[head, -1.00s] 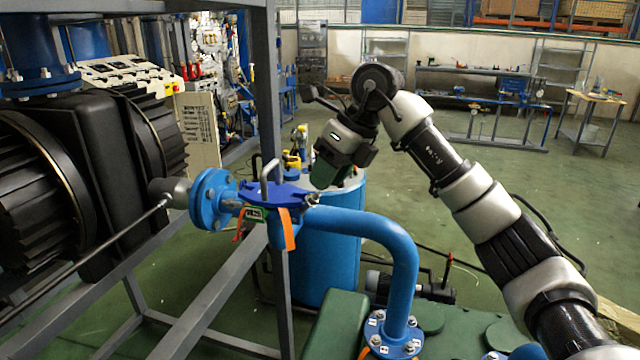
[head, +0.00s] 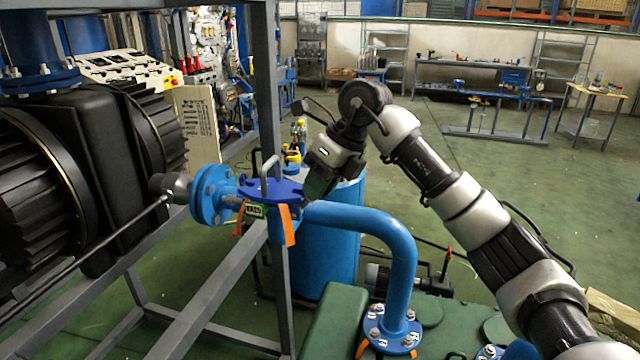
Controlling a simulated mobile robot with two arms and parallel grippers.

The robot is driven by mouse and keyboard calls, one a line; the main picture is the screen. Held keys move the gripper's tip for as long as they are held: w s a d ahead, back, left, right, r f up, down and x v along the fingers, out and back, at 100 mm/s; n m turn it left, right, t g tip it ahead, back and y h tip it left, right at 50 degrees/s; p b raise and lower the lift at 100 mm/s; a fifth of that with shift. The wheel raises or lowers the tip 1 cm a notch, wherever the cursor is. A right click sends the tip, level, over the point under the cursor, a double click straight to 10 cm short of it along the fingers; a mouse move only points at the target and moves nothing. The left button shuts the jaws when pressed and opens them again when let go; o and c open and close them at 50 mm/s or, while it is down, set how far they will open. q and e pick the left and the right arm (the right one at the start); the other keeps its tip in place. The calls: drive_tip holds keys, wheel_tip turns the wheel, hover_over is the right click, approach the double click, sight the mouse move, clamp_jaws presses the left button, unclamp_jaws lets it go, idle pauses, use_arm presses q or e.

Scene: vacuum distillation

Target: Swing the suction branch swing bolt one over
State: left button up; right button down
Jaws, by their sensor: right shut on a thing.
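The suction branch is a blue pipe (head: 385,232) with a blue capped fitting at its left end. The fitting has a blue lid (head: 268,191) with a grey handle on top, a small tag and orange straps. My right gripper (head: 307,196) reaches down to the right edge of this lid. It is shut on the swing bolt there, and its fingers hide the bolt. The exact tilt of the bolt cannot be told. My left gripper is not in view.
A grey frame post (head: 268,100) stands just behind and left of the lid. A blue drum (head: 335,255) stands behind the pipe. A black ribbed machine (head: 80,180) fills the left side. The green floor at the right back is largely open.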

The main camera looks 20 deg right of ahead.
sight(301, 204)
drive_tip(key=shift+r, duration=0.3)
drive_tip(key=a+g+h+p, duration=0.1)
drive_tip(key=p, duration=0.2)
drive_tip(key=w+a+r+g+h+p, duration=0.1)
drive_tip(key=h+p, duration=0.1)
drive_tip(key=p, duration=0.1)
drive_tip(key=w+a+g+h+p, duration=0.1)
drive_tip(key=p, duration=0.2)
drive_tip(key=shift+r+h, duration=0.3)
drive_tip(key=shift+w+a+g+h+p, duration=0.2)
drive_tip(key=shift+g+h+p, duration=0.1)
drive_tip(key=shift+h+p, duration=0.3)
drive_tip(key=shift+w+a+f+g+h+p, duration=0.2)
drive_tip(key=shift+a+g+h+p, duration=0.1)
drive_tip(key=shift+p, duration=0.3)
drive_tip(key=c, duration=1.2)
unclamp_jaws()
drive_tip(key=shift+f, duration=0.1)
